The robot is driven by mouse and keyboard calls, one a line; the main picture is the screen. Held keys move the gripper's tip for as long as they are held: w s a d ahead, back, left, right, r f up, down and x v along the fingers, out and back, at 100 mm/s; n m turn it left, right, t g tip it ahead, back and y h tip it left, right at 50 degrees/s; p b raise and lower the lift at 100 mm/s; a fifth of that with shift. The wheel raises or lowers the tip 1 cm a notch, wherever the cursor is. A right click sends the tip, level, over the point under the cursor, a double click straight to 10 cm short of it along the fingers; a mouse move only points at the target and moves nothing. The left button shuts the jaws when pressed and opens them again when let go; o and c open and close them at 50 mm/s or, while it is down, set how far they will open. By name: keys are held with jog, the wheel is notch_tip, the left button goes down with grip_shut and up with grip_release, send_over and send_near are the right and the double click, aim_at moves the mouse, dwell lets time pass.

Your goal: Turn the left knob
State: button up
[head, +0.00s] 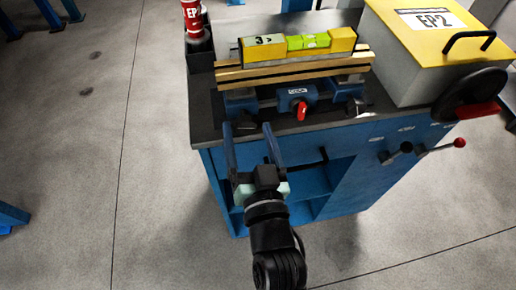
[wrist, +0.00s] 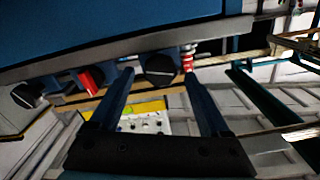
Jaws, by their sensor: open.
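The left knob (head: 243,128) is dark and round, on the front of a blue fixture at the left of the bench top. In the wrist view the left knob (wrist: 161,66) shows as a black disc with a pale edge, between the fingertips in the picture. My gripper (head: 249,127) is open and empty, its two blue fingers pointing at the bench front near this knob. My gripper also shows in the wrist view (wrist: 159,74). I see no clear contact with the knob. The knob's far side is hidden.
A red knob (head: 302,110) and a right black knob (head: 356,106) sit farther right. Wooden strips (head: 290,70) and a yellow level (head: 300,45) lie above. A red bottle (head: 193,20), a grey-yellow box (head: 420,60) and a handwheel (head: 470,98) stand around.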

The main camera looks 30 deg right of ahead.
jog(key=v, duration=1)
jog(key=shift+b, duration=0.35)
jog(key=w+a+r+n+t+y, duration=0.25)
jog(key=w+r, duration=0.25)
jog(key=r, duration=0.7)
jog(key=w+a+r+n+t+y, duration=0.1)
jog(key=w+a+r+n+t, duration=0.15)
jog(key=w+r, duration=0.65)
jog(key=s+a+r+t+p, duration=0.1)
jog(key=r+p, duration=0.4)
jog(key=r, duration=0.8)
jog(key=s+a+r+n+t+y+p, duration=0.1)
jog(key=s+a+r+t+p, duration=0.1)
jog(key=r, duration=1.1)
jog(key=s+a+r+t+p, duration=0.2)
jog(key=r+p, duration=0.6)
jog(key=r, duration=0.5)
jog(key=shift+s+a+n, duration=0.3)
jog(key=shift+s+a, duration=0.15)
jog(key=shift+s, duration=0.7)
jog(key=shift+y, duration=0.25)
